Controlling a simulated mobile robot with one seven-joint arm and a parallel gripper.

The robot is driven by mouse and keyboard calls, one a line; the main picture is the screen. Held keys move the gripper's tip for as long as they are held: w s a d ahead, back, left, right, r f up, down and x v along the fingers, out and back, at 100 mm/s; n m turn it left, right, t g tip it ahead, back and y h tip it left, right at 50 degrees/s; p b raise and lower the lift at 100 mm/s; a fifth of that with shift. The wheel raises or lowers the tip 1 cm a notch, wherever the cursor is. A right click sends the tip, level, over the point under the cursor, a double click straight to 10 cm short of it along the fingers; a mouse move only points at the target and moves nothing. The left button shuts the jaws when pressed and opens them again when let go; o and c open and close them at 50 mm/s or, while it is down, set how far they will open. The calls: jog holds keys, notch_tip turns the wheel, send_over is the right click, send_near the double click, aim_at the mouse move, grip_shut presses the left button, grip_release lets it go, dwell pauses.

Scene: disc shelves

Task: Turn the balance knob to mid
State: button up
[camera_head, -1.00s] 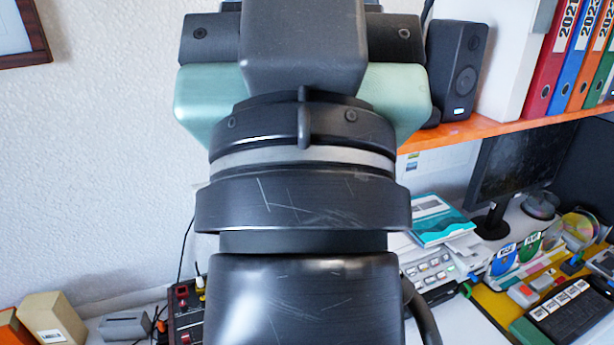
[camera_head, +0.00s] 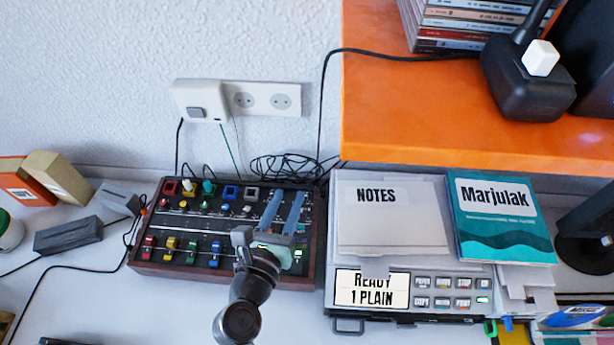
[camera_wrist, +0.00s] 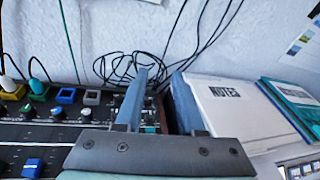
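The control panel (camera_head: 190,250) is a dark box with a wooden rim, coloured buttons, sliders and small knobs, lying on the desk left of centre. Its labels are too small to read, so I cannot tell which knob is the balance knob. The fingers also show apart in the wrist view (camera_wrist: 158,78). My gripper and wrist hide part of the panel's right side.
A grey printer (camera_head: 440,308) with notes and a teal book (camera_head: 500,220) stands right of the panel. An orange shelf (camera_head: 440,135) overhangs at upper right. Black cables (camera_head: 285,168) lie behind the panel against the wall. A grey box (camera_head: 68,236) lies to the left.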

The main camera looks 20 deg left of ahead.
jog(key=s+f+g, duration=0.1)
jog(key=f, duration=0.1)
jog(key=s+f+m, duration=0.1)
jog(key=f, duration=0.2)
jog(key=s+f+m+g, duration=0.1)
jog(key=f, duration=0.2)
jog(key=shift+g, duration=0.3)
jog(key=b+x, duration=0.1)
jog(key=x, duration=1)
jog(key=shift+w+d+b, duration=0.15)
jog(key=shift+d+b, duration=0.1)
jog(key=shift+b, duration=0.15)
jog(key=shift+x, duration=0.75)
grip_shut()
